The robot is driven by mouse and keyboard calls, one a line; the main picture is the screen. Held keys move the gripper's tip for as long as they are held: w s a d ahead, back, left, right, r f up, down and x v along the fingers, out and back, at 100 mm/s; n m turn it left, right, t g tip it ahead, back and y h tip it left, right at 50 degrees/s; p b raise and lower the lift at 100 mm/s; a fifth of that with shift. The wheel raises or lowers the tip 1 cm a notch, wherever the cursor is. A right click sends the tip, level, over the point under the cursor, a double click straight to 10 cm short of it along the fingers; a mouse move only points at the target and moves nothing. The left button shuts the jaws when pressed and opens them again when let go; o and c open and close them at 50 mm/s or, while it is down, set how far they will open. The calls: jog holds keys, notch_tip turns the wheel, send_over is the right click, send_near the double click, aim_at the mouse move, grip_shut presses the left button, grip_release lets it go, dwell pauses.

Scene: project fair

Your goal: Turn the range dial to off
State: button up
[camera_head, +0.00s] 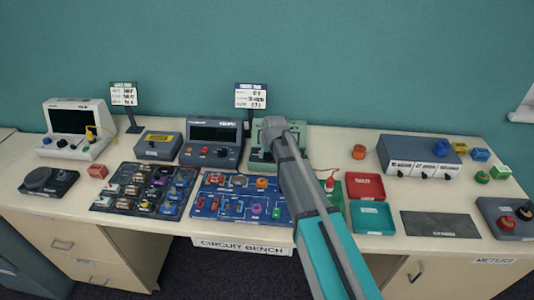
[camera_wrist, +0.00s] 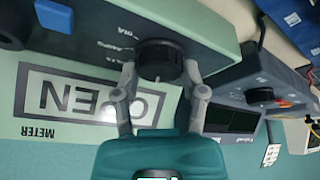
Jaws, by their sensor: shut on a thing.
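The range dial (camera_wrist: 160,56) is a black round knob on the front of a pale green meter (camera_wrist: 95,35), seen upside down in the wrist view. My gripper (camera_wrist: 162,80) has one finger on each side of the dial and is shut on it. Small white lettering lies around the dial; the part behind the knob is hidden and I cannot tell which mark it points to. The meter's screen (camera_wrist: 60,97) reads OPEN. In the head view the green meter (camera_head: 257,140) is mostly hidden behind my arm, and the dial is not visible there.
A dark grey instrument (camera_head: 213,142) stands close to the meter's left. A blue circuit board (camera_head: 207,214) with parts lies in front. A red tray (camera_head: 366,184) and a teal tray (camera_head: 371,216) lie to the right. A sign stand (camera_head: 250,97) is behind.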

jog(key=shift+m+h, duration=0.8)
jog(key=shift+m, duration=1.2)
jog(key=o, duration=1.2)
jog(key=shift+c, duration=0.2)
